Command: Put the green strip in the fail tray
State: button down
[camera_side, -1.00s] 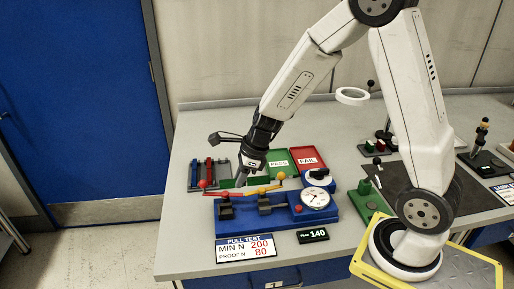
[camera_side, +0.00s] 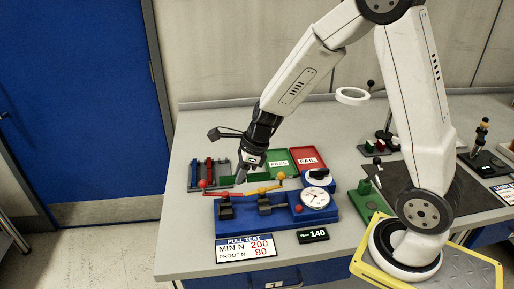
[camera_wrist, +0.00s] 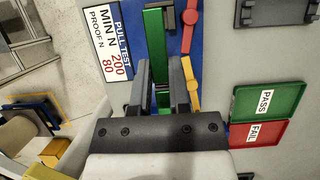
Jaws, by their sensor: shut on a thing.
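The green strip (camera_wrist: 154,40) shows in the wrist view as a long flat bar. It runs up the picture from between the two fingers of my gripper (camera_wrist: 158,88), which is shut on it. It lies over the blue pull tester in that view. The red fail tray (camera_side: 309,165) lies at the back, right of my gripper. The fail tray also shows at lower right in the wrist view (camera_wrist: 275,134).
The green pass tray (camera_side: 279,169) adjoins the fail tray. The blue pull tester (camera_side: 340,210) has a red and a yellow lever (camera_wrist: 191,82) close to my fingers, and a dial (camera_side: 315,198). A dark rack (camera_side: 220,166) with red and blue strips stands left.

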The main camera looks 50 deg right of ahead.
jog(key=shift+r, duration=1.25)
jog(key=w+d+f+n+g+y, duration=0.1)
jog(key=w+d+f+n+g, duration=0.1)
jog(key=d+n, duration=0.45)
jog(key=w+d+f+n+g, duration=0.1)
jog(key=w+d+f+n, duration=0.15)
jog(key=d, duration=0.75)
jog(key=s+d+f+n+g, duration=0.1)
jog(key=s+d+n, duration=0.1)
jog(key=d, duration=0.4)
jog(key=s+d+f+n+g, duration=0.1)
jog(key=s+d+f+n, duration=0.1)
jog(key=d, duration=0.4)
jog(key=s+d+f+n+g+h, duration=0.1)
jog(key=s+d+n, duration=0.3)
jog(key=d+n, duration=0.1)
jog(key=shift+d+f, duration=0.3)
jog(key=shift+d, duration=0.3)
jog(key=shift+f, duration=0.1)
